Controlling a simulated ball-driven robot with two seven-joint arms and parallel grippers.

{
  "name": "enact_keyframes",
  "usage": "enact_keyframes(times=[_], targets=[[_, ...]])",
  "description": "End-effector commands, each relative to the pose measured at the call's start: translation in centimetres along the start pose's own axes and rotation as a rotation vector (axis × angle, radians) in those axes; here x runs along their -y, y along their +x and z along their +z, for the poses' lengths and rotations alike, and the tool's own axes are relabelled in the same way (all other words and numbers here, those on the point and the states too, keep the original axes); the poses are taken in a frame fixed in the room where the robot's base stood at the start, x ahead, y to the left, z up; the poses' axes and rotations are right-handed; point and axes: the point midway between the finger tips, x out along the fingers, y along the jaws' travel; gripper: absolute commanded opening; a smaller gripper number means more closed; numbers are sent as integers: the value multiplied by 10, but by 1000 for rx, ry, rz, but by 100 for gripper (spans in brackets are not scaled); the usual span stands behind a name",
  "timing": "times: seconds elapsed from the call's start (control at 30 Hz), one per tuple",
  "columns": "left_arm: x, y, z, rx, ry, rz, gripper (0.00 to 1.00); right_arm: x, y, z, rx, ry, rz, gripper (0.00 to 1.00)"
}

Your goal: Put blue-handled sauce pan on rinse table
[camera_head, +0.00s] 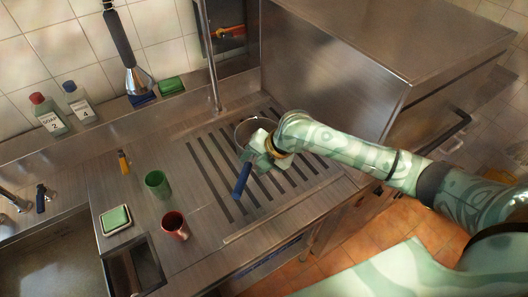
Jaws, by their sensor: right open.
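The blue-handled sauce pan (242,181) is at the slatted drain area of the steel rinse table (196,244). Its blue handle points toward the front, and part of its round metal rim (240,127) shows behind my gripper. My right gripper (257,155) is directly over the pan, between rim and handle, and is open. It hides much of the pan, and I cannot tell whether its fingers touch it. My left gripper is not in view.
A green cup (157,184) and a red mug (175,226) stand left of the slats. A sponge dish (115,219) and a sink (48,262) are further left. Soap bottles (48,114) stand on the back ledge. A tall steel cabinet (350,75) bounds the right side.

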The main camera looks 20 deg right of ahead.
Motion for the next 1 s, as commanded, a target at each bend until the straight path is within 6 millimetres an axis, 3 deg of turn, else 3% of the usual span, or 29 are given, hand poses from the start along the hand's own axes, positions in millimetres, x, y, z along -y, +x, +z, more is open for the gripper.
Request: enact_keyframes(times=[0.03, 0.2, 0.43, 0.77, 0.87, 1.0], targets=[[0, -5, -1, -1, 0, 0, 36, -1, -15, 1, 4, -4, 0, 44], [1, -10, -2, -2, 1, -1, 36, -1, -52, 0, 2, -3, -1, 44], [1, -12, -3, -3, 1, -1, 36, -1, -76, 0, 1, -2, 0, 44], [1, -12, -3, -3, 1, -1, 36, 0, -77, -1, 0, 3, 1, 44], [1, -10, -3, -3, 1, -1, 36, 2, -67, -9, 5, 48, 13, 44], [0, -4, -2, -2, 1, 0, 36, 15, -36, -36, 54, 287, 72, 44]])
